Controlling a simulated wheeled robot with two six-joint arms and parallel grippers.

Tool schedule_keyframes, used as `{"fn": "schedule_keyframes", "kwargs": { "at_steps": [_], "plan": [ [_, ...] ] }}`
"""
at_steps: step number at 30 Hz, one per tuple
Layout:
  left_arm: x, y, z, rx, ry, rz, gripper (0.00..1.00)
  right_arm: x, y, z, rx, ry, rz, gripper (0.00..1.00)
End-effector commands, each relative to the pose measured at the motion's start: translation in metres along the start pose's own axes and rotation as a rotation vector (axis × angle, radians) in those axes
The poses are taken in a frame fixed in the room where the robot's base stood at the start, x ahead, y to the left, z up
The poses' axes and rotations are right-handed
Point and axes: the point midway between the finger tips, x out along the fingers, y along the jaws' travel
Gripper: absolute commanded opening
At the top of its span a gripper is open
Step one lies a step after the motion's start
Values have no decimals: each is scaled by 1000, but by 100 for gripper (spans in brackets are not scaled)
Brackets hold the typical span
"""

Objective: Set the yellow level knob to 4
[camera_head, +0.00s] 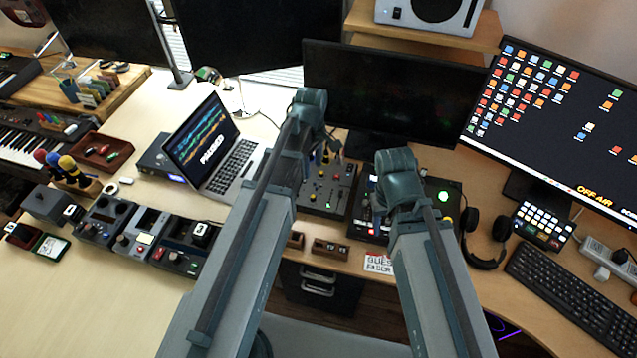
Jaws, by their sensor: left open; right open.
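A dark mixer panel (328,190) with small knobs and sliders lies on the desk in the middle. Its marks are too small to read, and I cannot tell which knob is the yellow level knob. My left arm covers the panel's left side. My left gripper (328,148) is over the panel's far edge, open, partly hidden by its own wrist. My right gripper (428,209) is open above a second dark unit (371,211) with a lit green button, right of the mixer; its fingers are hard to make out. I see no object held in either gripper.
A laptop (212,145) stands left of the mixer, with several small control boxes (145,228) in front of it. Monitors (395,92) stand behind. Headphones (487,240), a button pad (543,225) and a keyboard (575,295) lie to the right. Bare desk shows at left front.

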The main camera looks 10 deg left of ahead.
Motion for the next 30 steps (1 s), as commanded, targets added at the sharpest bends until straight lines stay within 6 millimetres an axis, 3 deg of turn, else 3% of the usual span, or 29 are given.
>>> {"fn": "schedule_keyframes", "kwargs": {
  "at_steps": [11, 30],
  "plan": [
    [20, 0, 0, 3, 0, 0, 55, 19, -2, -1, 0, 0, 0, 50],
    [108, 0, 0, 4, 0, 0, 55, 107, -10, -6, 0, 0, 0, 50]
  ]
}}
